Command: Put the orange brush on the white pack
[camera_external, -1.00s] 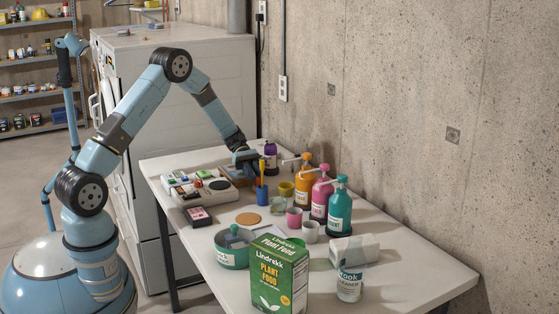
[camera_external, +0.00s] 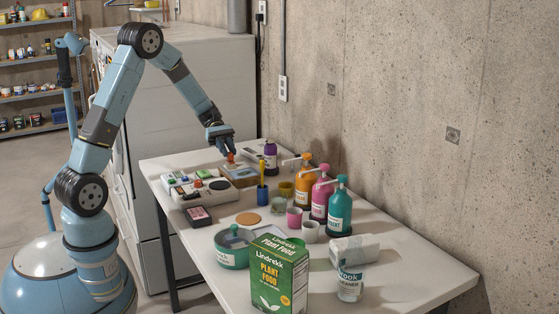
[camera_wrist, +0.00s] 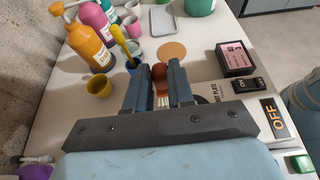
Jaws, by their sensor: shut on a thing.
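My gripper (camera_external: 229,152) is raised over the far left end of the table, shut on the orange brush (camera_external: 231,158). In the wrist view, the brush's rounded orange body (camera_wrist: 159,73) sits between the fingers of my gripper (camera_wrist: 159,66), with pale bristles below; the fingers hide part of it. The white pack (camera_external: 354,248) lies near the front right of the table, well apart from my gripper.
Orange (camera_external: 303,186), pink (camera_external: 321,198) and teal (camera_external: 340,212) pump bottles stand along the wall side. Cups, a blue holder with a yellow handle (camera_external: 262,184), a green pot (camera_external: 223,257) and a tall plant food box (camera_external: 278,275) crowd the middle. The right front corner is clear.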

